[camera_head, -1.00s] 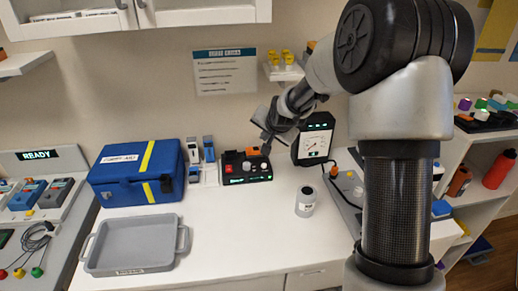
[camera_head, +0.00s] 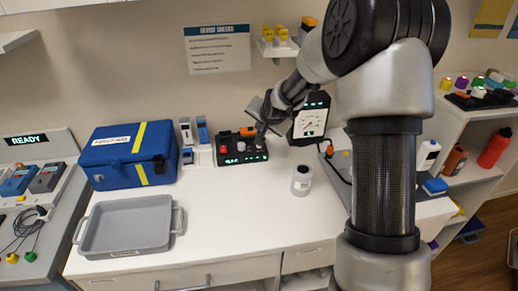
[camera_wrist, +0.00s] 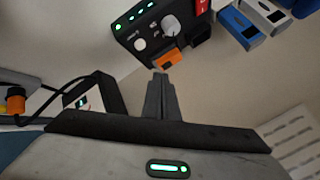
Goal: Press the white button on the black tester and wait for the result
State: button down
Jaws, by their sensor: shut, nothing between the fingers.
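The black tester (camera_head: 242,158) stands on the white counter against the wall, with a row of lit green lights. In the wrist view, the tester (camera_wrist: 150,22) shows a round white button (camera_wrist: 139,44), a grey knob (camera_wrist: 170,24), an orange block (camera_wrist: 167,62) and part of a red piece. My gripper (camera_wrist: 160,74) is shut and empty, its tips near the orange block and apart from the white button in the picture. In the head view, my gripper (camera_head: 262,138) is at the tester's right end; whether it touches cannot be told.
A black gauge device (camera_head: 310,120) stands just right of the tester. A white-labelled jar (camera_head: 301,182) stands in front of it. A blue case (camera_head: 125,165) and blue-white devices stand left. A grey tray (camera_head: 125,249) lies at front left. The counter's middle front is clear.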

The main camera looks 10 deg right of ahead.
jog(key=b, duration=0.3)
send_over(260, 149)
jog(key=shift+f, duration=2.2)
jog(key=shift+f, duration=0.1)
jog(key=shift+f+b, duration=0.3)
jog(key=shift+s+f+b, duration=0.1)
jog(key=shift+f+b, duration=0.35)
jog(key=shift+f, duration=0.05)
dwell(0.4)
dwell(0.3)
jog(key=shift+r+p, duration=0.45)
jog(key=shift+r, duration=0.45)
jog(key=shift+r, duration=0.1)
notch_tip(260, 149, up, 5)
jog(key=p, duration=0.2)
jog(key=shift+p, duration=0.35)
